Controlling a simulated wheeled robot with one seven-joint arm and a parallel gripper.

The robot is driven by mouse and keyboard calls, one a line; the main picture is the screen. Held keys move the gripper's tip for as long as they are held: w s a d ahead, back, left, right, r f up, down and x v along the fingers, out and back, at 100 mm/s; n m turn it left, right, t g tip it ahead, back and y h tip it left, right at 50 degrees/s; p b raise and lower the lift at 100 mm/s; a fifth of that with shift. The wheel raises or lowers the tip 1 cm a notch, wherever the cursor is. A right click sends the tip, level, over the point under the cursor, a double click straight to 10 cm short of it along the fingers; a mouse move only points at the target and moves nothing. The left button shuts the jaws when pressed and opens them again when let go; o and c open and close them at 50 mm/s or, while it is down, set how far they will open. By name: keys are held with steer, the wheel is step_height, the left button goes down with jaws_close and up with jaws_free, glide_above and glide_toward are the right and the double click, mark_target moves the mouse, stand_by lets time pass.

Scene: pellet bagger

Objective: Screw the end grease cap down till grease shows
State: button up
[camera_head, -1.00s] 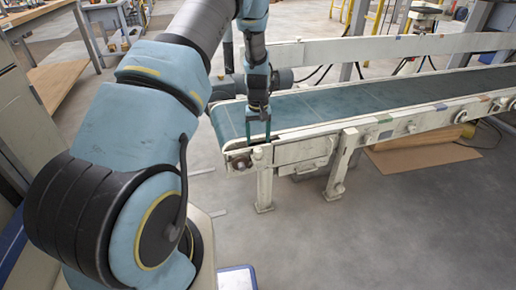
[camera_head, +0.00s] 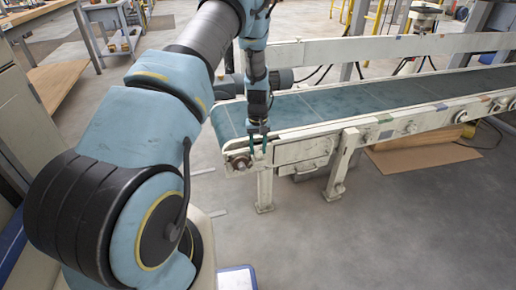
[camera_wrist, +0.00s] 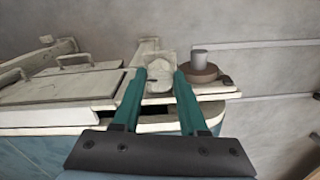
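My gripper (camera_head: 257,150) is at the near left end of the conveyor, by its side rail. In the wrist view my gripper (camera_wrist: 160,74) has its two teal fingers apart, with a pale worn fitting (camera_wrist: 159,76) showing between and beyond the tips. I cannot tell whether the fingers touch it, or whether it is the grease cap. Right of the fingers is a brown round part with a grey cylinder on it (camera_wrist: 203,70). A brown round part (camera_head: 240,163) also shows at the conveyor's end in the head view. No grease can be made out.
The green conveyor belt (camera_head: 350,98) runs off to the right, with a pale side rail (camera_head: 385,130) and legs (camera_head: 338,165). A dark motor (camera_head: 284,78) stands behind its left end. Cardboard (camera_head: 425,155) lies on the floor.

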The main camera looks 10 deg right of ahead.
jaws_close()
steer(key=shift+m, duration=0.3)
steer(key=m, duration=0.2)
steer(key=shift+m+p, duration=0.3)
steer(key=shift+m, duration=0.1)
steer(key=m, duration=0.3)
steer(key=shift+m, duration=0.4)
steer(key=m+p, duration=0.1)
steer(key=m, duration=0.5)
steer(key=shift+m+p, duration=0.3)
steer(key=shift+m, duration=0.1)
